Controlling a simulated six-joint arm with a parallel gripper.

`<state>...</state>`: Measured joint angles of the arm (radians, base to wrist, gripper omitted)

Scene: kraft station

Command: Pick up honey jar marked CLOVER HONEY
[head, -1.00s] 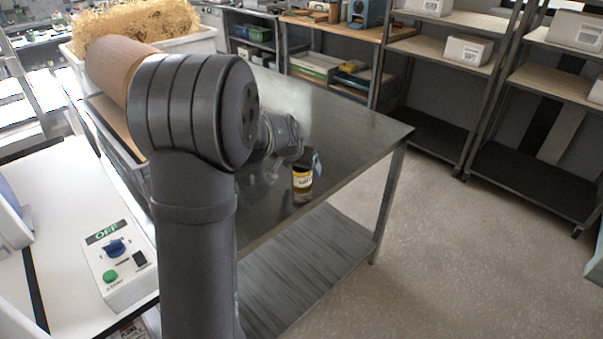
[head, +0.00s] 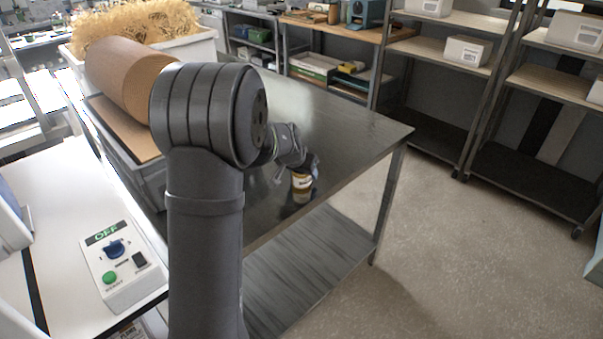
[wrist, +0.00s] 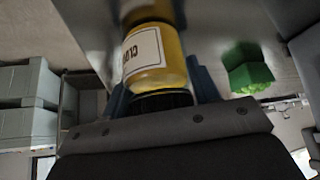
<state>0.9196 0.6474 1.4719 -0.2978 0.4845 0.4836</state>
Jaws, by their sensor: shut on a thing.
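The honey jar (head: 302,186) stands at the right-hand part of the steel table, near its front edge. In the wrist view the jar (wrist: 150,62) is amber-yellow with a dark lid and a white label. Part of the label's lettering shows, beginning "CLO"; the rest is turned out of sight. My gripper (head: 305,166) is over the jar's top from above. Its blue fingers (wrist: 160,82) lie on either side of the jar and are shut on it near the lid. The jar's reflection shows close at its base; I cannot tell whether it is lifted at all.
The steel table (head: 345,125) is mostly clear around the jar. A cardboard roll (head: 125,75) and a white bin of shredded filling (head: 200,45) stand at the left. A control box (head: 122,262) is on the white surface. Shelves (head: 440,55) stand behind.

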